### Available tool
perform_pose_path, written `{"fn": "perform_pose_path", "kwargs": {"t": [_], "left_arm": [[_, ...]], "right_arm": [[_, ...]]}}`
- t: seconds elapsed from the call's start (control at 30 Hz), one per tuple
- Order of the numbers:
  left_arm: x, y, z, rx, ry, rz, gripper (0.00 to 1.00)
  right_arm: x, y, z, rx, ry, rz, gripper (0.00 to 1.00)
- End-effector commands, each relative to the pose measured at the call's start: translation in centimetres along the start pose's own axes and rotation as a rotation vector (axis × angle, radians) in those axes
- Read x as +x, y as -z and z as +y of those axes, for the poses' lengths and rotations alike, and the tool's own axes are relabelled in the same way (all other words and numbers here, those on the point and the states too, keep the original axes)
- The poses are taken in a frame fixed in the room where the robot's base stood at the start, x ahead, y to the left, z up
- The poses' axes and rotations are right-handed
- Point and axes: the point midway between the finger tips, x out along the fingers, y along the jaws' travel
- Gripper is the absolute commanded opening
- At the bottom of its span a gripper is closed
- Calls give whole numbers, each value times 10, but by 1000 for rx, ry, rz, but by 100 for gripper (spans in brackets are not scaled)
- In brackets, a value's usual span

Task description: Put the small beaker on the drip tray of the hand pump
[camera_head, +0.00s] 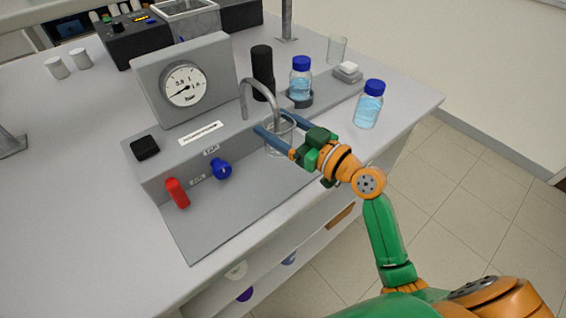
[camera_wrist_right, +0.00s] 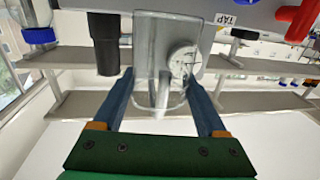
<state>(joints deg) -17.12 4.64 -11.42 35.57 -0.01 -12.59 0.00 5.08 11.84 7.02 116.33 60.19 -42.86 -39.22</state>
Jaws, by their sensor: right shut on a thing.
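The small clear glass beaker (camera_head: 280,143) is between the blue fingers of my right gripper (camera_head: 275,124), which is shut on it. It stands below the curved metal spout (camera_head: 244,98), over the grey rig base. Whether the beaker's bottom touches the base cannot be told. In the right wrist view the see-through beaker (camera_wrist_right: 172,103) shows between the fingers (camera_wrist_right: 162,90). A black cylinder (camera_head: 262,72), perhaps part of the hand pump, stands behind the spout. I cannot make out a separate drip tray; the beaker and gripper cover that area. My left gripper is not in view.
A pressure gauge (camera_head: 185,84) stands at the back left of the rig. A red lever (camera_head: 176,193) and blue knob (camera_head: 221,169) are left of the gripper. Blue-capped bottles (camera_head: 369,104) (camera_head: 300,79) and an empty glass (camera_head: 336,50) stand to the right.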

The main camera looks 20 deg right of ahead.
Motion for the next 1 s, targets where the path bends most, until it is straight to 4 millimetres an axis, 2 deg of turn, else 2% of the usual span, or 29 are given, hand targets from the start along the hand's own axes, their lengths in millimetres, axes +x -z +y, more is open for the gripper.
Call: {"fn": "perform_pose_path", "kwargs": {"t": [0.03,0.33,0.73,0.77,0.83,1.0], "left_arm": [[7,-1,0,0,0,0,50],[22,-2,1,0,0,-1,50],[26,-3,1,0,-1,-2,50],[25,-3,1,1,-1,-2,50],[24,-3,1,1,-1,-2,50],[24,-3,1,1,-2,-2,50]], "right_arm": [[0,-19,-1,9,0,-5,10],[0,-78,-1,6,-1,-3,10],[0,-86,-1,0,-1,-1,10],[0,-85,-1,0,-1,-1,80],[0,-84,-1,1,-1,-1,99],[0,-84,-1,1,-1,-1,100]]}}
